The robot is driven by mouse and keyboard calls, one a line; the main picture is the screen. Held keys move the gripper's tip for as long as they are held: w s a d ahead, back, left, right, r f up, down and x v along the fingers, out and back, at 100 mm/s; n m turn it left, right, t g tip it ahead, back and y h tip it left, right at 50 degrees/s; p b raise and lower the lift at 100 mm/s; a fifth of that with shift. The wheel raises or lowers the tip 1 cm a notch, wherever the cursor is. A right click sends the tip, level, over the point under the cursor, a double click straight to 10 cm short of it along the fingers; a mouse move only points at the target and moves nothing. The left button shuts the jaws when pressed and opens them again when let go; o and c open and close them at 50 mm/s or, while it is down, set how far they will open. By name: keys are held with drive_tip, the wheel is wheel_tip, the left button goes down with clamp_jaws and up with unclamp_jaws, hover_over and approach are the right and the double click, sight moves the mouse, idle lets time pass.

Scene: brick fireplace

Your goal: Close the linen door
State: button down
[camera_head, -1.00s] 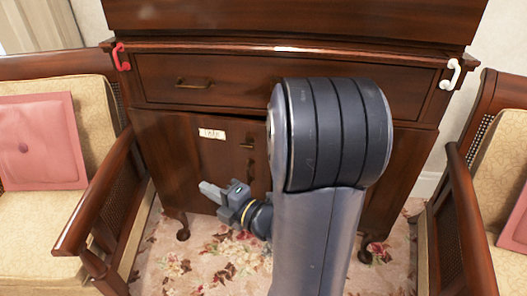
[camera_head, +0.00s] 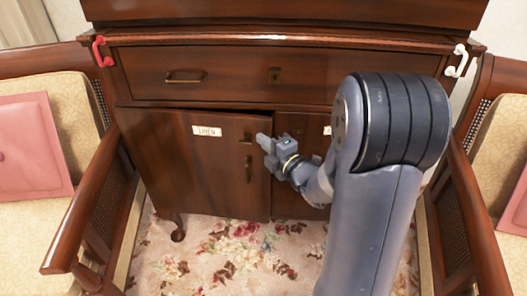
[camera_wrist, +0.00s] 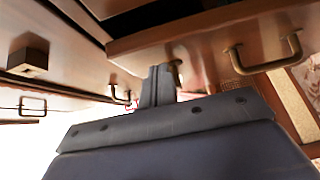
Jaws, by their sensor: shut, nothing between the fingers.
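The linen door (camera_head: 190,165) is the left brown wooden door of the cabinet, with a white label (camera_head: 207,131) reading "Linen". It stands slightly ajar, with a dark gap along its top near the right edge. A brass handle (camera_head: 248,169) and a small brass fitting (camera_head: 246,138) are near its right edge. My gripper (camera_head: 262,139) is shut and empty at that free edge, beside the fitting. I cannot tell whether it touches the door. In the wrist view, the shut fingers (camera_wrist: 158,86) point toward a wooden panel edge, with a brass handle (camera_wrist: 265,62) to the right.
A drawer (camera_head: 225,76) with a brass handle runs above the doors. A right door with a partly hidden label is behind my arm. Armchairs stand close on the left (camera_head: 85,215) and right (camera_head: 470,215). Red (camera_head: 103,52) and white (camera_head: 457,60) hook-shaped items hang at the cabinet's top corners.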

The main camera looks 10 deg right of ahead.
sight(268, 129)
drive_tip(key=shift+w+d, duration=0.1)
drive_tip(key=shift+w, duration=0.1)
drive_tip(key=w, duration=0.1)
drive_tip(key=w+d, duration=0.1)
drive_tip(key=w+b, duration=0.1)
drive_tip(key=shift+w+d, duration=0.35)
drive_tip(key=shift+w, duration=0.05)
drive_tip(key=shift+w+d+r, duration=0.3)
drive_tip(key=shift+w, duration=0.1)
drive_tip(key=shift+f, duration=0.1)
